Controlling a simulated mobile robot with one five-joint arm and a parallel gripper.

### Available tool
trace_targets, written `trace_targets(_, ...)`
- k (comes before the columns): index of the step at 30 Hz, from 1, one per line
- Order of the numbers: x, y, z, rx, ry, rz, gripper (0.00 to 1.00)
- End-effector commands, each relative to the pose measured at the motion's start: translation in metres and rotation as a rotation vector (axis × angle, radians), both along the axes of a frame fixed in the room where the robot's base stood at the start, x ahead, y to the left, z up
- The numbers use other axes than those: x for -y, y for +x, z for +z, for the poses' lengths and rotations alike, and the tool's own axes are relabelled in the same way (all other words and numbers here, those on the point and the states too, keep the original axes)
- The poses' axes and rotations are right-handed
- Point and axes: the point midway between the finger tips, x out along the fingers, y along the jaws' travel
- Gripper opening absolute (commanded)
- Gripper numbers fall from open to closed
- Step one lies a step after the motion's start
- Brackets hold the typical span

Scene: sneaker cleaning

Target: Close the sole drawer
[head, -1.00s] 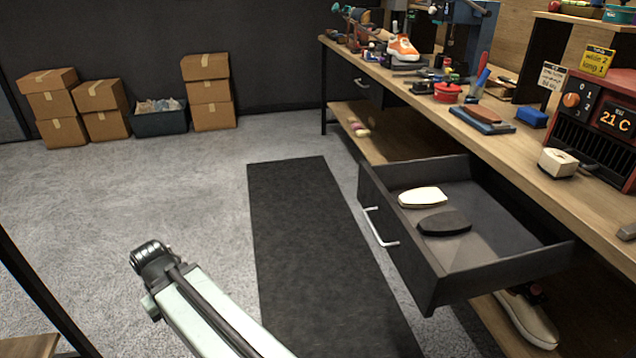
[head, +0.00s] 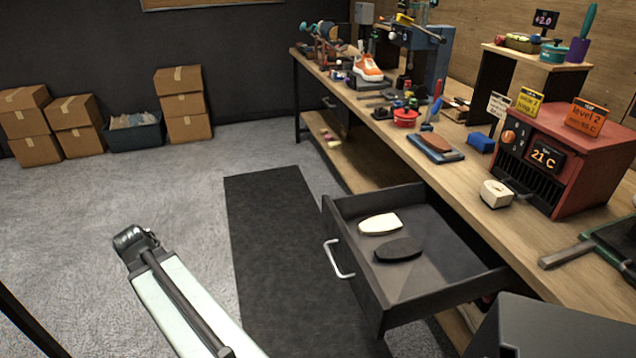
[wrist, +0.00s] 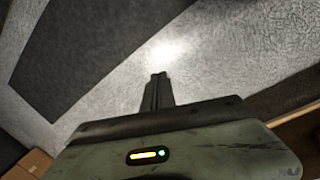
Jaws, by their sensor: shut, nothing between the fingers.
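The sole drawer (head: 362,292) is a dark drawer pulled well out from under the workbench, with a pale metal bar handle (head: 337,260) on its front. A white sole (head: 380,224) and a black sole (head: 399,249) lie inside it. My arm reaches up from the lower left in the head view, apart from the drawer and left of it. My gripper (wrist: 157,80) shows in the wrist view, with its fingers together and empty above the floor. The drawer is not in the wrist view.
The wooden workbench (head: 475,208) carries a red heater (head: 565,155), an orange sneaker (head: 368,68) and tools. A dark mat (head: 262,215) lies on the floor before the drawer. Cardboard boxes (head: 183,103) stand at the back left. A grey box-like shape (head: 555,330) fills the lower right.

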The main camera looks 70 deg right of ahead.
Motion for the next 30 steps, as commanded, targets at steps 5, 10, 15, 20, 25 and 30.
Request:
trace_targets(5, 0.145, -0.080, 0.132, -0.118, -0.053, 0.151, 0.00)
trace_targets(10, 0.235, -0.168, 0.202, -0.240, -0.052, 0.288, 0.00)
trace_targets(15, 0.273, -0.221, 0.230, -0.310, -0.032, 0.367, 0.00)
trace_targets(20, 0.280, -0.232, 0.229, -0.324, -0.027, 0.386, 0.00)
trace_targets(25, 0.282, -0.235, 0.212, -0.324, -0.027, 0.385, 0.00)
trace_targets(30, 0.290, -0.244, 0.176, -0.323, -0.027, 0.385, 0.00)
